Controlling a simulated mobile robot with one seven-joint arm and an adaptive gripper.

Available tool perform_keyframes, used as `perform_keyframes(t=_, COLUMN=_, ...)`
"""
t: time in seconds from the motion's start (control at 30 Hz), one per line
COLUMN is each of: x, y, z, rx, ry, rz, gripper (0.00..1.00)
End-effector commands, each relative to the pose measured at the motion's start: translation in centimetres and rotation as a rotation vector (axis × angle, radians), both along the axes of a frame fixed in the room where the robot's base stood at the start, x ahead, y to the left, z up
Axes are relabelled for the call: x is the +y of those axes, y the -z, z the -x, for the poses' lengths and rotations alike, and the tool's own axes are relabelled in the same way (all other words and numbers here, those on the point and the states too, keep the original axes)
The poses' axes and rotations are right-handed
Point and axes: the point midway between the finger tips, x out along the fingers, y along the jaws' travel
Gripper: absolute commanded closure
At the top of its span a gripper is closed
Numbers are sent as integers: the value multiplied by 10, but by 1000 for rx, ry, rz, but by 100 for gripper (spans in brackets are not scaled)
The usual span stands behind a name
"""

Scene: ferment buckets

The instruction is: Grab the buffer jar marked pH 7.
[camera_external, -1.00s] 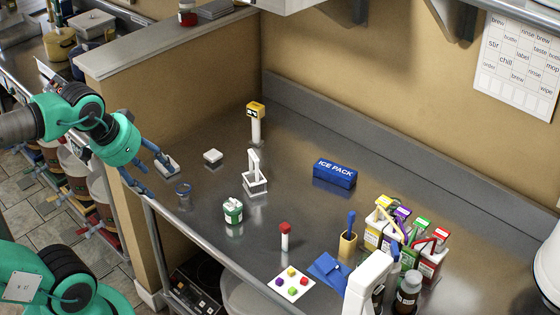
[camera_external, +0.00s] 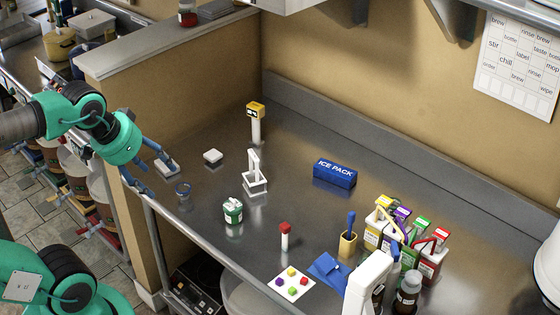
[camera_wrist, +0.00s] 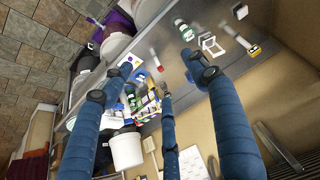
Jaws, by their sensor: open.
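A small white jar with a green label and lid (camera_external: 233,211) stands upright on the steel counter (camera_external: 215,255) left of centre. Its lettering is too small to read, so I cannot confirm pH 7. It appears to be the green and white jar (camera_wrist: 182,29) near the top of the wrist view. My gripper (camera_external: 160,178), with blue fingers, is at the counter's left edge, to the left of the jar and apart from it. In the wrist view my gripper (camera_wrist: 148,78) has its fingers spread, with nothing held between them.
A red-capped stick (camera_external: 285,238) and a white stand (camera_external: 255,184) are near the jar. A yellow-headed post (camera_external: 256,121) stands behind. A blue ice pack (camera_external: 334,174) lies farther right. Several coloured cartons (camera_external: 429,263) crowd the right side. A partition (camera_external: 180,90) rises behind my arm.

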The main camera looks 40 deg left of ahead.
Motion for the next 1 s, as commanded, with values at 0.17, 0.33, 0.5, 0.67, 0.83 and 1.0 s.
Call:
perform_keyframes(t=0.17, x=2, y=0, z=-18, rx=28, ry=-13, rz=3, gripper=41)
perform_keyframes(t=0.33, x=7, y=2, z=-49, rx=72, ry=-35, rz=9, gripper=41)
perform_keyframes(t=0.5, x=14, y=12, z=-90, rx=128, ry=-64, rz=15, gripper=41)
perform_keyframes(t=0.67, x=22, y=27, z=-129, rx=179, ry=-92, rz=22, gripper=41)
perform_keyframes(t=0.83, x=31, y=51, z=-168, rx=234, ry=-120, rz=30, gripper=41)
perform_keyframes(t=1.0, x=42, y=81, z=-205, rx=289, ry=-152, rz=37, gripper=41)
